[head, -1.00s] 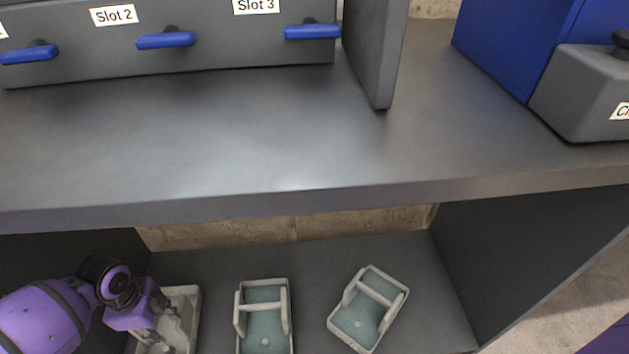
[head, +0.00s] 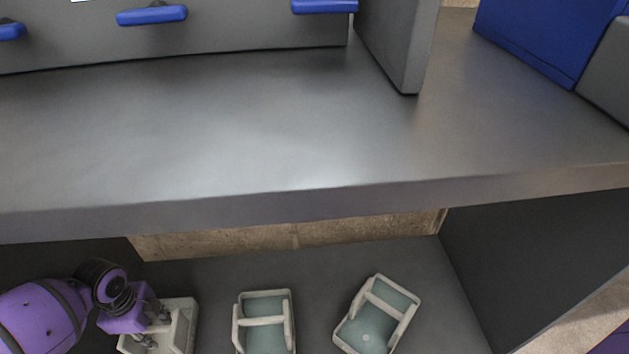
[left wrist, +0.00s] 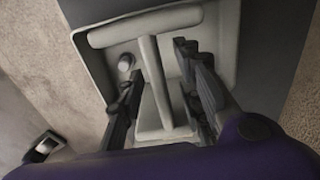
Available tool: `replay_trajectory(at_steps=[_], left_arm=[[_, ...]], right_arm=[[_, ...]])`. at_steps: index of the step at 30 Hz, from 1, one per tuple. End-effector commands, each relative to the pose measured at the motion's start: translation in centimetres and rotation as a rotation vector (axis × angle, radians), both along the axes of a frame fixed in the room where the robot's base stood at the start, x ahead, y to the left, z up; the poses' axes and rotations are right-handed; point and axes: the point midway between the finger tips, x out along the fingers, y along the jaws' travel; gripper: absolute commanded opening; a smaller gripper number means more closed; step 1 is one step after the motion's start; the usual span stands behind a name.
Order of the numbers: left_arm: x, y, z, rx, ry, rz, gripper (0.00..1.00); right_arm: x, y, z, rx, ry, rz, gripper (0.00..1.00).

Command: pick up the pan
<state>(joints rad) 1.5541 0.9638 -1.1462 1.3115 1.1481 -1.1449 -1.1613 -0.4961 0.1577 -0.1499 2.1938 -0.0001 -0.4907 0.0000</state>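The pan by my left gripper is a pale grey tray (head: 187,318) with a raised bar handle, on the lower shelf at the bottom left of the head view. My arm covers part of it. In the left wrist view the pan (left wrist: 225,45) fills the middle, with its handle bar (left wrist: 157,85) running between my fingers. My left gripper (left wrist: 165,95) is open, one finger on each side of the bar, with gaps visible. In the head view my left gripper (head: 155,328) reaches down over the pan. My right gripper is not in view.
Two similar trays with teal insides stand to the right, one in the middle (head: 265,335) and one turned at an angle (head: 378,318). The thick worktop (head: 250,130) overhangs the lower shelf (head: 320,272). A dark side panel (head: 520,255) bounds the shelf on the right.

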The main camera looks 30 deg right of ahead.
Motion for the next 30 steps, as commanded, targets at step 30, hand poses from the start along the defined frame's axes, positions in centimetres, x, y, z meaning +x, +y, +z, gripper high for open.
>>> replay_trajectory(at_steps=[30], left_arm=[[0.07, 0.04, 0.58, 0.000, -0.002, 0.001, 0.00]], right_arm=[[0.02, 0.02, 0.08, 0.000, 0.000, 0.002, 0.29]])
